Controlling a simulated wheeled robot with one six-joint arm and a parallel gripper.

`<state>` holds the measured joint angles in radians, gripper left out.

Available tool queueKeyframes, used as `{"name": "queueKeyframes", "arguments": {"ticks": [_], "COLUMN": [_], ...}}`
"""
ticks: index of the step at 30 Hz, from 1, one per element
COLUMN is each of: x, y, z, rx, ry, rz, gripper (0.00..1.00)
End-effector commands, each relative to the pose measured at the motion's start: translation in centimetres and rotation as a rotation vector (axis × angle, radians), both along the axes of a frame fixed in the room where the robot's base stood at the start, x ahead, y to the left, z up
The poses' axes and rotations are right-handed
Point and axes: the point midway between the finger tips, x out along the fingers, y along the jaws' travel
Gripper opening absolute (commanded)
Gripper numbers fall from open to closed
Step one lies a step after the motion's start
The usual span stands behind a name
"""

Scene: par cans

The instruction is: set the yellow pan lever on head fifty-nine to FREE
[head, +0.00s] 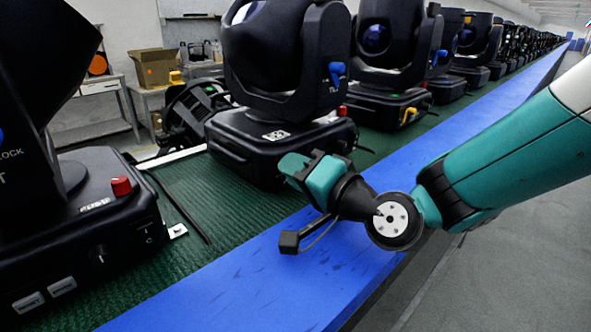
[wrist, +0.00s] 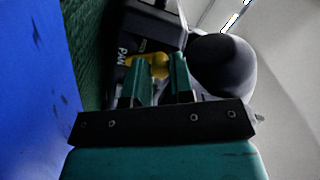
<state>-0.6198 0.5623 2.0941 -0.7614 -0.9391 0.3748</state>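The yellow pan lever (wrist: 157,68) shows in the wrist view beside the white letters PAN on a black base. My gripper (wrist: 158,82) is open, its two teal fingers apart, with the yellow lever beyond and partly between the tips. I cannot tell whether they touch it. In the head view my gripper (head: 300,170) is low at the front right of the second moving head's base (head: 255,140). The yellow lever there is not visible in that view. No head number or FREE mark is readable, so the lever's setting is unclear.
The second head carries a blue tilt lever (head: 337,72) and a red knob (head: 342,111). A nearer head with a red knob (head: 121,187) stands left. More heads recede right along the green mat (head: 225,220). The blue table edge (head: 270,285) lies in front.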

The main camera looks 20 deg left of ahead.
Motion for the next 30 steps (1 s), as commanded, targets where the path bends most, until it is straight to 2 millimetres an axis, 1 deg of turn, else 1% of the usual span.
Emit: {"name": "queueKeyframes", "arguments": {"ticks": [1, 2, 3, 14, 17, 20, 23, 30], "x": [0.0, 0.0, 0.0, 0.0, -0.1, -0.7, -1.7, -4.8], "y": [0.0, 0.0, 0.0, 0.0, -0.4, -1.4, -3.2, -8.6], "z": [-0.1, -0.1, -0.1, 0.0, -0.1, -0.3, -0.5, -0.6], "rx": [-0.001, -0.001, -0.001, 0.002, 0.002, 0.001, 0.002, 0.002], "ry": [0.002, 0.002, 0.002, 0.000, -0.001, 0.001, 0.001, 0.000], "rz": [0.000, 0.000, 0.000, 0.000, -0.001, -0.002, -0.004, -0.006], "gripper": [0.34, 0.41, 0.44, 0.44, 0.44, 0.44, 0.44, 0.44]}}
